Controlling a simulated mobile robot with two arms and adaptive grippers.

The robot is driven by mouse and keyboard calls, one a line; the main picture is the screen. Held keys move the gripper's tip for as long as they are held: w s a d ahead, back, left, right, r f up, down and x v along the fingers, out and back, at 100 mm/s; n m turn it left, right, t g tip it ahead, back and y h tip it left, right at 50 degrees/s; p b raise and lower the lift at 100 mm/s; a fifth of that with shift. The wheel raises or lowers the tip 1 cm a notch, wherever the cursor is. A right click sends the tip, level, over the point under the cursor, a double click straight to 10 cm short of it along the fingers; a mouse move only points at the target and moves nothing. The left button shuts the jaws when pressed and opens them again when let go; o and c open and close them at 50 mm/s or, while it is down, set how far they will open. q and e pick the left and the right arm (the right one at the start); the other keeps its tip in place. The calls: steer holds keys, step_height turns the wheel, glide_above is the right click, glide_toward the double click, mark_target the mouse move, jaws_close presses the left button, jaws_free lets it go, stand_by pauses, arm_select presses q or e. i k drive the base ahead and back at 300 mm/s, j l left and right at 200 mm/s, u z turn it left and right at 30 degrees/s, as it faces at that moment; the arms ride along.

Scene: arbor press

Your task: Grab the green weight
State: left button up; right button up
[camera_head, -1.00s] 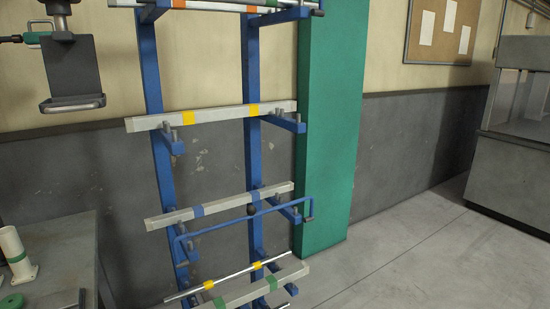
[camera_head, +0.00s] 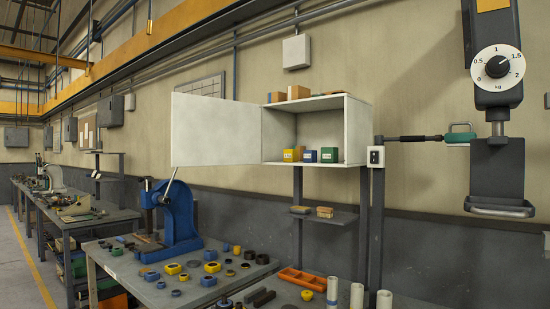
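A small green block with a white label (camera_head: 329,155) sits at the right end of a row inside an open white wall cabinet (camera_head: 368,130). A blue block (camera_head: 310,156) stands beside it on the left, then a yellow block (camera_head: 290,155). The cabinet door (camera_head: 216,130) stands swung open to the left. Neither of my grippers shows in this view.
Below are a blue arbor press (camera_head: 178,215), several blue, yellow and dark rings, an orange tray (camera_head: 302,279) and white cylinders (camera_head: 357,296). Floor is open at far left.

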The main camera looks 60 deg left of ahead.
mark_target(328, 155)
steer(key=u, duration=1.45)
steer(key=i+j, duration=0.1)
